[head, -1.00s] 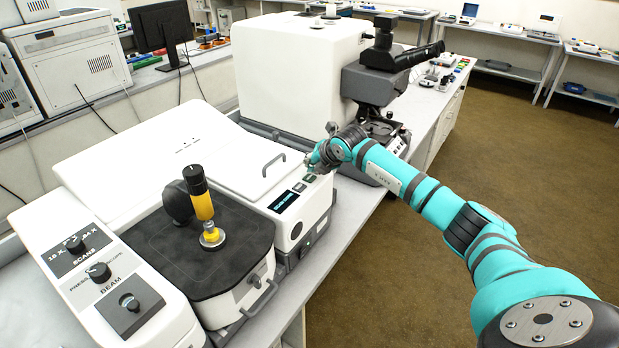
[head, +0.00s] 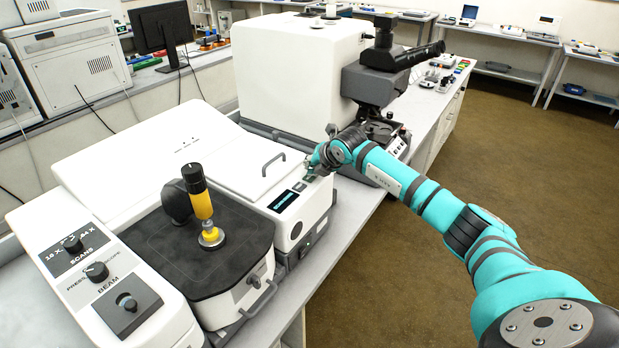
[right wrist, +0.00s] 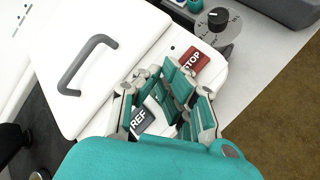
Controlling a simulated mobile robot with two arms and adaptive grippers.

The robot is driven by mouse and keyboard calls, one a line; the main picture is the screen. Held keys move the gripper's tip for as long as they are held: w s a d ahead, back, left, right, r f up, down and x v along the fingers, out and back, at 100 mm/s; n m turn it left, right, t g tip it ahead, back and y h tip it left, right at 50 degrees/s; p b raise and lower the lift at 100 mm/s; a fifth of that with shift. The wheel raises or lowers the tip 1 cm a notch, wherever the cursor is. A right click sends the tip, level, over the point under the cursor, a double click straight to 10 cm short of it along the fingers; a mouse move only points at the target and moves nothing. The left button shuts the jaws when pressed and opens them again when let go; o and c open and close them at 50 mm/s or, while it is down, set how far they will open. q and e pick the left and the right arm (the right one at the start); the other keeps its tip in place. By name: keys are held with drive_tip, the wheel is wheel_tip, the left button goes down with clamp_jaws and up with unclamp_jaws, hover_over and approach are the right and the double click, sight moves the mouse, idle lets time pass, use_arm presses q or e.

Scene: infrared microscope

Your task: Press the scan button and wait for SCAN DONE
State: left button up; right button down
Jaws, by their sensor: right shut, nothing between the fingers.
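The spectrometer's front panel shows in the head view with a dark display (head: 284,201). The display carries teal marks too small to read surely. My right gripper (head: 311,162) is at the panel's far end, fingers together and empty. In the right wrist view, the gripper (right wrist: 163,80) points down at the panel between a dark button marked REF (right wrist: 143,121) and a red button marked STOP (right wrist: 192,61). The fingers cover the spot between these two, so the scan button is hidden there. I cannot tell whether the fingertips touch it. My left gripper is out of view.
A grey lid handle (right wrist: 86,65) rises beside the buttons. A yellow and black press (head: 204,210) stands on the dark top nearer me. A knob panel (head: 96,271) is at the left. The microscope (head: 378,78) is behind my right arm. The floor at the right is clear.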

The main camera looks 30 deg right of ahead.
drive_tip(key=shift+f+b, duration=0.4)
idle(0.5)
drive_tip(key=shift+r+p, duration=0.4)
drive_tip(key=shift+r, duration=0.45)
drive_tip(key=shift+r, duration=0.1)
drive_tip(key=shift+r+p, duration=1.35)
drive_tip(key=shift+r, duration=1.1)
